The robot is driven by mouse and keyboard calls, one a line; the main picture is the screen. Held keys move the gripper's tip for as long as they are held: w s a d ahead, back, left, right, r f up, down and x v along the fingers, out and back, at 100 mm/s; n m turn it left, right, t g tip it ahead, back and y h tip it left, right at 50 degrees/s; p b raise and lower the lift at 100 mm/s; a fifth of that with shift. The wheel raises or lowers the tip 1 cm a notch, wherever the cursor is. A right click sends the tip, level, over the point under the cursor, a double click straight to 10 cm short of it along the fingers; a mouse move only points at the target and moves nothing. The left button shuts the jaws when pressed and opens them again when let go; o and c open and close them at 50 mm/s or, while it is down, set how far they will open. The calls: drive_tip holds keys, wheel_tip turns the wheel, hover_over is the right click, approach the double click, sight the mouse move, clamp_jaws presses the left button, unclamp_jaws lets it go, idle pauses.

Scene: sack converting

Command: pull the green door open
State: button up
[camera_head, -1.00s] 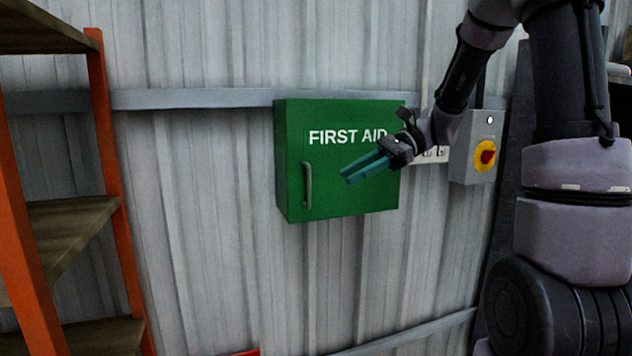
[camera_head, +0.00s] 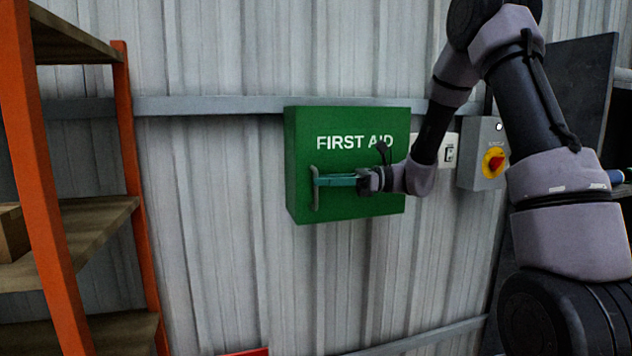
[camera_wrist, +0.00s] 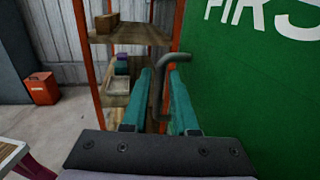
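The green door (camera_head: 345,205) is the front of a green first aid box on the corrugated wall. It looks shut, and its edge also shows in the wrist view (camera_wrist: 235,90). The grey bar handle (camera_head: 316,203) stands upright near the door's left edge. My gripper (camera_head: 318,182) reaches across the door front from the right, with its teal fingertips at the handle. In the wrist view, the handle (camera_wrist: 157,100) lies between the two fingers of my gripper (camera_wrist: 159,70), with a gap still showing. Whether a finger touches it I cannot tell.
An orange-posted shelf (camera_head: 135,200) with wooden boards stands left of the box. A grey switch box (camera_head: 470,165) with a red and yellow knob and a white socket plate (camera_head: 450,140) are at right. A red bin (camera_wrist: 41,88) stands on the floor.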

drive_tip(key=shift+s+a, duration=0.1)
drive_tip(key=shift+a, duration=1.05)
clamp_jaws()
idle(0.6)
